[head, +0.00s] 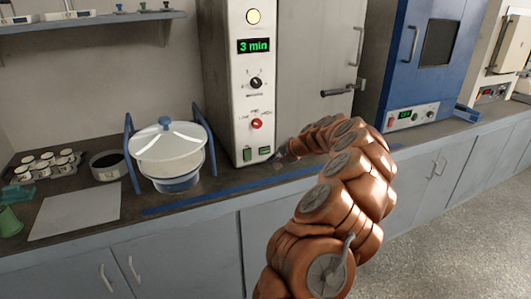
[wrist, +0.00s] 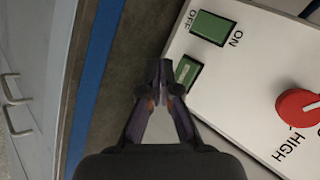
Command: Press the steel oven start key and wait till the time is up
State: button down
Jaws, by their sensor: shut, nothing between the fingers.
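The steel oven (head: 290,50) has a white control panel with a green display (head: 260,46) reading "3 min" and a pale yellow lamp (head: 254,16) at the top. Two green keys sit low on the panel. The left key (head: 247,155) has OFF and ON labels in the wrist view (wrist: 213,27). The right key (head: 264,151) has a pale mark in the wrist view (wrist: 187,72). My gripper (wrist: 160,70) is shut and empty, its tips just beside this marked key. I cannot tell whether they touch it. In the head view my gripper (head: 283,156) is small and partly hidden.
A red knob (wrist: 298,107) and a black knob (head: 255,83) are on the panel above the keys. The oven door handle (head: 338,91) juts out above my arm. A lidded white pot (head: 172,145) stands left of the oven, a blue oven (head: 425,60) right.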

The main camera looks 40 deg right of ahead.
jog(key=shift+s+a, duration=0.2)
jog(key=shift+s, duration=0.35)
jog(key=shift+s+a, duration=0.15)
jog(key=shift+s, duration=0.35)
jog(key=s+a+r+n+g+y+p, duration=0.1)
jog(key=a+r+n+g, duration=0.2)
jog(key=a, duration=0.9)
jog(key=s+a+r+n+y+p, duration=0.2)
jog(key=a+r+n, duration=0.3)
jog(key=a, duration=0.7)
jog(key=s+a+r+n+g+y+p, duration=0.15)
jog(key=a+r, duration=0.35)
jog(key=a, duration=0.8)
jog(key=s+a+n+g+h+p, duration=0.1)
jog(key=s+a+n+g, duration=0.1)
jog(key=s+a, duration=0.3)
jog(key=s+a+n+g+h+p, duration=0.1)
jog(key=s+a+n+g, duration=0.15)
jog(key=s, duration=0.55)
jog(key=s+d+f+g+h+p, duration=0.1)
jog(key=s+g+h+p, duration=0.1)
jog(key=s, duration=1.7)
jog(key=shift+f+n+g+h, duration=0.3)
jog(key=shift+f+n+h, duration=0.1)
jog(key=shift+h, duration=0.15)
